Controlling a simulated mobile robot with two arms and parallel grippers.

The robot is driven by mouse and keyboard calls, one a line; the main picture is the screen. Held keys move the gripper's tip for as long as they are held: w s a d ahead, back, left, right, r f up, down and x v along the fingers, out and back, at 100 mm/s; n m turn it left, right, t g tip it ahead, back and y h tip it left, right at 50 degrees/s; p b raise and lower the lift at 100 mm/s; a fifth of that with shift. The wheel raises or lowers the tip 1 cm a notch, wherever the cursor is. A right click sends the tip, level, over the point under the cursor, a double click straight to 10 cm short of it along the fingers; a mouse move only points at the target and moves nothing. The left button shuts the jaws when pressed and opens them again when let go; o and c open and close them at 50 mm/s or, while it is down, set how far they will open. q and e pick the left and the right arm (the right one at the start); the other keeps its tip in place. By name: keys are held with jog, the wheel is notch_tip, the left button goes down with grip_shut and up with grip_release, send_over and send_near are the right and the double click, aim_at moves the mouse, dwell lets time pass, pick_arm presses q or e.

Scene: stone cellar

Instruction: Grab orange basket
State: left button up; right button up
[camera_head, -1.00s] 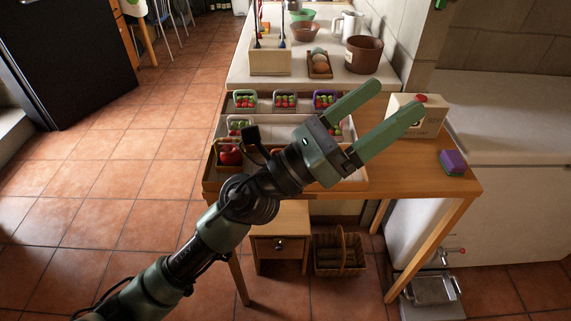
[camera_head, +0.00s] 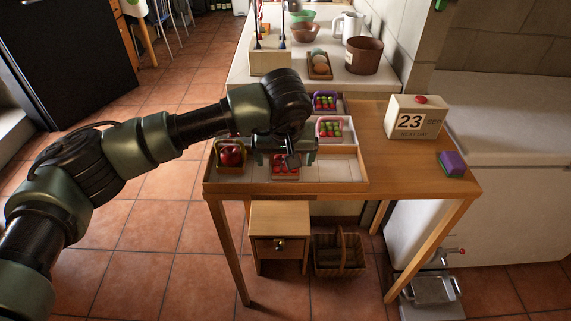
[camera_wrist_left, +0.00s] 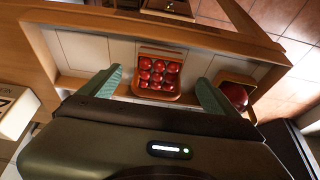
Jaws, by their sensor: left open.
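An orange basket (camera_wrist_left: 157,97) full of small red fruits lies in the middle of the left wrist view, in the front row of the wooden tray (camera_head: 340,186) on the table. The same basket (camera_head: 285,178) shows in the head view, partly hidden under my left gripper. My left gripper (camera_wrist_left: 159,76) points down over the tray. Its two green fingers are open, one on each side of the orange basket, with gaps between. Whether the fingertips reach down to its walls I cannot tell. My right gripper is not in view.
A basket with a large red apple (camera_head: 231,154) stands left of the orange basket. A pink basket (camera_head: 329,129) and a purple basket (camera_head: 326,102) stand behind. A calendar box (camera_head: 416,117) and a purple-green sponge (camera_head: 452,164) lie on the right. The tray's front right is bare.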

aim_at(285, 166)
pick_arm(q)
jog(key=p+x, duration=0.1)
jog(key=x, duration=0.3)
jog(key=shift+w+f, duration=0.2)
jog(key=shift+w, duration=0.1)
jog(key=shift+w+f, duration=0.15)
jog(key=shift+f, duration=0.2)
jog(key=shift+c, duration=0.3)
jog(key=c, duration=1.4)
jog(key=shift+r, duration=0.1)
